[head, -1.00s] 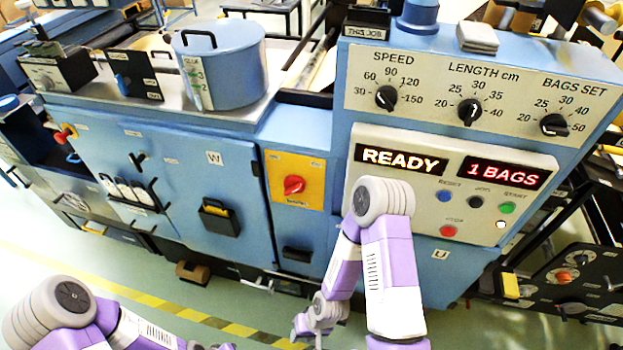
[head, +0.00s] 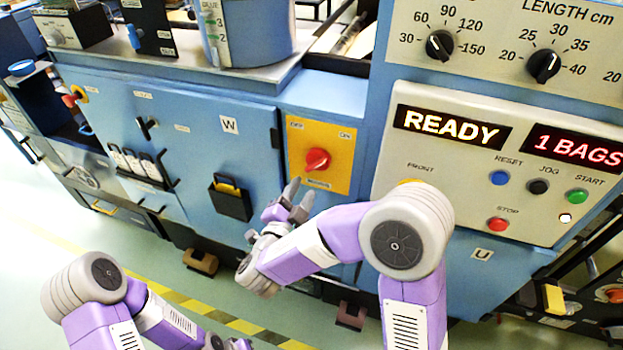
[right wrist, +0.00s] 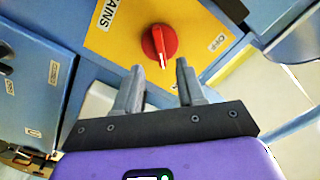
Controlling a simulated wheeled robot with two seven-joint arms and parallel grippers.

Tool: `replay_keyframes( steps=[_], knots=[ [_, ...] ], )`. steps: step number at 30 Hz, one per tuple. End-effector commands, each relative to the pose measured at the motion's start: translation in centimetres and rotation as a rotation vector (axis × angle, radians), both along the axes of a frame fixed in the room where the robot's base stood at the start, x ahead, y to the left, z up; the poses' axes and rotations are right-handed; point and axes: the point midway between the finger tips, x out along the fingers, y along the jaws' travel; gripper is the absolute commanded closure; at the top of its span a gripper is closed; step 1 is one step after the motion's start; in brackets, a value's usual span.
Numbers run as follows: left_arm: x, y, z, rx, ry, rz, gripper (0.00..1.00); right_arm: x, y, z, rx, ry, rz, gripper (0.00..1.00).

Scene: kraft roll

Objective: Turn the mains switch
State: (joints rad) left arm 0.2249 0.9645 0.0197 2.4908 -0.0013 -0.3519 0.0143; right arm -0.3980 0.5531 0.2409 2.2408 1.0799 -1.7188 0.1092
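The mains switch is a red rotary knob (head: 316,160) on a yellow plate (head: 341,170) on the blue machine front. In the right wrist view the red knob (right wrist: 159,43) shows a white pointer line, and the yellow plate (right wrist: 110,37) carries a label ending in "AINS". My right gripper (head: 297,195) is just below the knob in the head view. In the right wrist view its two fingers (right wrist: 158,75) are apart and empty, with the knob beyond their tips, and I see no contact. My left arm is at the lower left, and its gripper (head: 228,344) is cut off by the bottom edge.
The control panel (head: 455,165) with a "READY" display and several buttons is right of the switch. A blue cabinet door (head: 190,140) with a black holder (head: 230,200) is to the left. A blue pot (head: 245,30) stands on top. Floor is open below.

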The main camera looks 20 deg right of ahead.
Motion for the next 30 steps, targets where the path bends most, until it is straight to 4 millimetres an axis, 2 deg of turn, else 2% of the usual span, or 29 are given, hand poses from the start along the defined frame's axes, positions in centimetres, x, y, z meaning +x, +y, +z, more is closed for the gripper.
replay_keyframes(
  steps=[12, 17, 24, 25, 30],
  knots=[
    [0.0, 0.0, -0.5, 0.000, 0.000, 0.000, 1.00, 5.0, -3.5, 0.0, 0.000, -0.002, -0.006, 0.61],
    [0.0, 0.0, -0.6, 0.000, 0.000, 0.000, 1.00, 5.8, -4.1, 0.1, -0.002, -0.001, -0.004, 0.61],
    [0.0, 0.0, -0.6, 0.000, 0.000, 0.000, 1.00, 5.9, -4.1, 0.0, -0.002, 0.000, -0.001, 0.61],
    [0.0, 0.0, -0.6, 0.000, 0.000, 0.000, 1.00, 5.9, -4.1, 0.0, -0.002, 0.000, -0.001, 0.62],
    [0.0, 0.0, -0.6, 0.000, 0.000, 0.000, 1.00, 5.9, -4.1, 0.0, -0.002, 0.000, -0.001, 0.88]
  ],
)
